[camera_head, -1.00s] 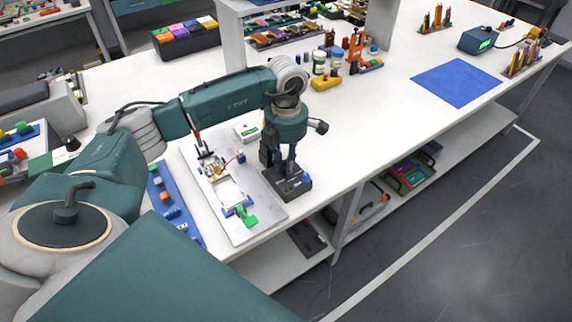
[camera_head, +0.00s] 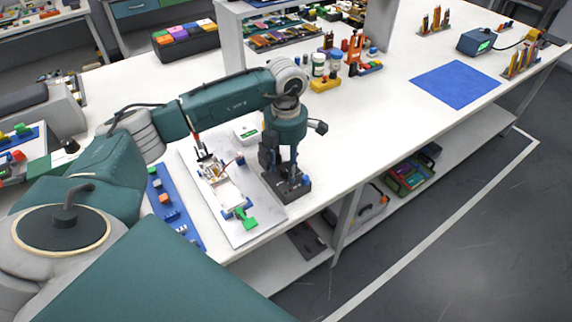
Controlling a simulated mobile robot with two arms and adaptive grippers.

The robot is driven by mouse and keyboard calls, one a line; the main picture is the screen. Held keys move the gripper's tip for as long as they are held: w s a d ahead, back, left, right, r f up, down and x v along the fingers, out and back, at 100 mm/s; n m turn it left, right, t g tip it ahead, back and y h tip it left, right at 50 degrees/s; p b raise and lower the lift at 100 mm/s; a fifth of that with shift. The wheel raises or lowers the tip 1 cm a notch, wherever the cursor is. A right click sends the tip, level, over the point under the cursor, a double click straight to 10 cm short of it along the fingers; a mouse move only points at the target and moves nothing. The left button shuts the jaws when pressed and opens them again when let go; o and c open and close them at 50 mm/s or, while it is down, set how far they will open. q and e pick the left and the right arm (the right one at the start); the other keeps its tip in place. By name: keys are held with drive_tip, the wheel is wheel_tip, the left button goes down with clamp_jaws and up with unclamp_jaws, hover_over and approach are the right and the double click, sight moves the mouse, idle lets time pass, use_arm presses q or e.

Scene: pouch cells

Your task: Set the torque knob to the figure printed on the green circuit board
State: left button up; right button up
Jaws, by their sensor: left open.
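My left gripper (camera_head: 284,174) points straight down, open, over a small black box (camera_head: 300,190) at the right edge of a pale grey plate (camera_head: 262,222). The fingers cover much of the box's top, and I cannot make out a knob or its scale. I cannot tell whether the fingers touch it. A small bright green piece (camera_head: 246,221) lies at the plate's near end. I cannot tell whether it is the circuit board, and no printed figure is readable. My right gripper is not in view.
A white fixture (camera_head: 231,196) with a pale flat piece stands on the plate left of the gripper. A white box (camera_head: 246,131) stands behind. A blue strip (camera_head: 181,218) with small parts lies left. The bench is clear towards the blue mat (camera_head: 455,84).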

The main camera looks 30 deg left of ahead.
sight(286, 168)
use_arm(q)
wheel_tip(286, 168, up, 12)
idle(0.4)
idle(0.5)
